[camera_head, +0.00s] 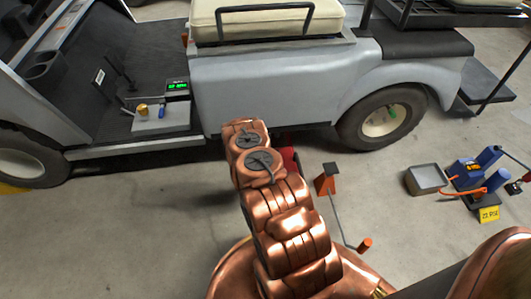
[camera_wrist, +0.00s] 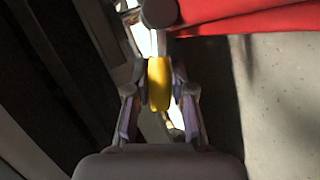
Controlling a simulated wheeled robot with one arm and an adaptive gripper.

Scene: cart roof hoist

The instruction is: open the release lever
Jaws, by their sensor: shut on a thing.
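In the wrist view, my gripper (camera_wrist: 160,92) has its two fingers closed on either side of a yellow grip (camera_wrist: 159,82), which looks like the handle of the release lever. A dark round part sits just beyond the grip, beside a red body (camera_wrist: 245,20) at the upper right. In the head view my own copper arm reaches toward the cart's lower side and hides the gripper and the lever. A bit of a red thing (camera_head: 290,160) shows just right of the arm. How far the lever is turned cannot be told.
The grey cart (camera_head: 260,88) stands across the back, its rear wheel (camera_head: 383,118) right of my arm. A grey bin (camera_head: 426,180) and blue pump (camera_head: 466,172) stand at right. The floor at left is clear.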

